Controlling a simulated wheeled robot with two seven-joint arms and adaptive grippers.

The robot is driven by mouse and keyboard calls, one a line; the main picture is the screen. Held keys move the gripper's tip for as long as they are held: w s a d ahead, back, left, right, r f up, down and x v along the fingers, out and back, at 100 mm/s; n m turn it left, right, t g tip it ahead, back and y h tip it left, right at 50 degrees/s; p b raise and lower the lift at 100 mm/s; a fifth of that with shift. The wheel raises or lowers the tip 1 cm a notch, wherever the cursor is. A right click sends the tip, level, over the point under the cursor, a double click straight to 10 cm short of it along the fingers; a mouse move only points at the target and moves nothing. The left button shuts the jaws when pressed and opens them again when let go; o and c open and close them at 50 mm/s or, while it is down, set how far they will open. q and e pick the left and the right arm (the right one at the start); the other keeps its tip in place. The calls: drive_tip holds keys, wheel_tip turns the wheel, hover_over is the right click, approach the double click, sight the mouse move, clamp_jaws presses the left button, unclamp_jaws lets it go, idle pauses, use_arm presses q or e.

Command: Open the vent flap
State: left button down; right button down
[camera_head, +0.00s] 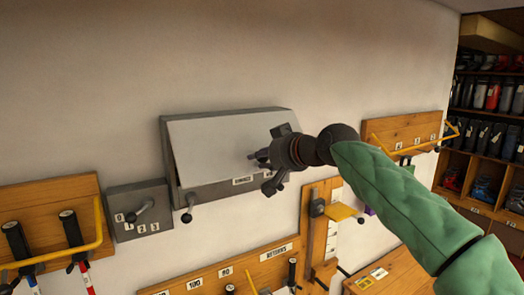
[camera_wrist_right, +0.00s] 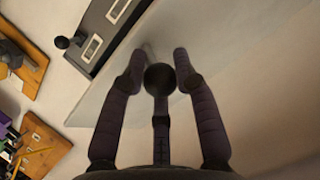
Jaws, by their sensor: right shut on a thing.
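The vent flap (camera_head: 215,150) is a pale flat panel on the front of a grey wall-mounted box (camera_head: 272,116). It leans at an angle to the box, and a dark wedge shows along its left edge. My right gripper (camera_head: 262,160) is at the flap's right part. In the right wrist view its fingers (camera_wrist_right: 160,75) are closed around a dark round knob (camera_wrist_right: 160,78), with the pale flap (camera_wrist_right: 118,75) behind. The gripper hides the knob and part of the flap in the head view. My left gripper is in neither view.
A small dark knob (camera_head: 187,217) sticks out below the box. A grey dial box (camera_head: 140,210) with a lever is close on the left. Wooden tool racks (camera_head: 72,190) flank it. A wooden rack with a yellow bar (camera_head: 405,128) is at right. The wall above is clear.

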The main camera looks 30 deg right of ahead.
drive_tip(key=shift+s+d+r, duration=0.1)
drive_tip(key=shift+s+r, duration=0.05)
drive_tip(key=shift+r, duration=0.25)
drive_tip(key=shift+s+d+r, duration=0.1)
drive_tip(key=shift+r, duration=0.3)
drive_tip(key=c, duration=0.9)
unclamp_jaws()
drive_tip(key=shift+a+f, duration=0.1)
drive_tip(key=shift+f, duration=0.05)
drive_tip(key=shift+c, duration=0.2)
drive_tip(key=shift+w+f, duration=0.1)
drive_tip(key=shift+f, duration=0.05)
drive_tip(key=shift+f, duration=0.1)
drive_tip(key=v, duration=1.2)
drive_tip(key=shift+a, duration=0.15)
